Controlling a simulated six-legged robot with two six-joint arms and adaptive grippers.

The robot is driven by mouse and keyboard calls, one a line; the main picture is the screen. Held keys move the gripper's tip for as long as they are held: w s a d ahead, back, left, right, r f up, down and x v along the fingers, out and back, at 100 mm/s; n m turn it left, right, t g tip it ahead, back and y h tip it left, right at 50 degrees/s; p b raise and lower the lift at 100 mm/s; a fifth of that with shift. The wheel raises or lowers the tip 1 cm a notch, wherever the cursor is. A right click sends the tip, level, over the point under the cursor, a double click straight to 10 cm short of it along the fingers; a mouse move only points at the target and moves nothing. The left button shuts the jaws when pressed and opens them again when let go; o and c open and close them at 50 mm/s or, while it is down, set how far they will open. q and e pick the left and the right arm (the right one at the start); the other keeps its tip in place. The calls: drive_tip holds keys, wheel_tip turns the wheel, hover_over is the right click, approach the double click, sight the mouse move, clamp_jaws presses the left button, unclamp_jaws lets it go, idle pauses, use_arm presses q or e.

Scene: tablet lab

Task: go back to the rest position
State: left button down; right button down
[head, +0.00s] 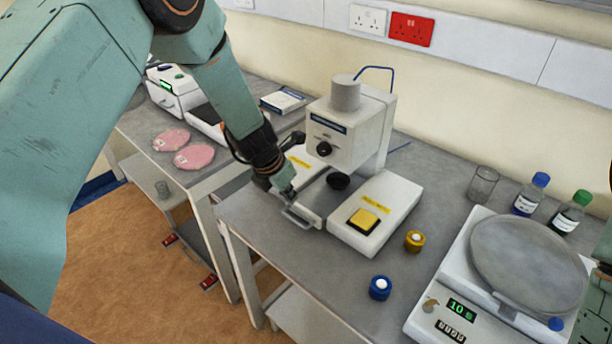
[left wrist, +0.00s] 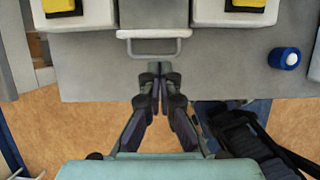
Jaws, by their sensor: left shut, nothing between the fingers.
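My left arm comes in from the left in the head view. My left gripper (head: 287,192) is shut and empty, close to the metal handle (head: 301,218) at the front of the tablet press (head: 352,125). In the left wrist view its closed fingertips (left wrist: 153,68) lie just below the same handle (left wrist: 153,42), with nothing between them. I cannot tell whether they touch it. Part of my right arm shows at the right edge of the head view; its gripper does not show there.
A yellow button (head: 364,220) sits on the press base. A blue-and-white jar (head: 380,288) and a yellow jar (head: 414,241) stand right of it. A balance (head: 528,262), an empty beaker (head: 483,184) and two bottles stand further right. Pink discs (head: 194,156) lie on the left bench.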

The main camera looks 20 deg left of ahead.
use_arm(q)
drive_tip(key=s+a+f+m+y+b, duration=0.25)
drive_tip(key=s+f+m, duration=0.4)
drive_tip(key=m, duration=0.35)
drive_tip(key=s+a+f+m+y+b, duration=0.1)
drive_tip(key=s+a+f+m+b, duration=0.25)
drive_tip(key=s+f+m, duration=0.5)
drive_tip(key=s+d+f+m+g+h+b, duration=0.1)
drive_tip(key=s+d+f+m+g+b, duration=0.1)
drive_tip(key=s+f+m+b, duration=0.4)
drive_tip(key=s+d+f+m+g+b, duration=0.2)
drive_tip(key=s+f+m+b, duration=0.4)
drive_tip(key=s+f+b, duration=0.7)
drive_tip(key=s+d+f, duration=0.1)
drive_tip(key=s+f, duration=0.2)
drive_tip(key=s, duration=0.2)
drive_tip(key=shift+h, duration=0.35)
drive_tip(key=shift+s+m, duration=0.1)
drive_tip(key=shift+m, duration=0.15)
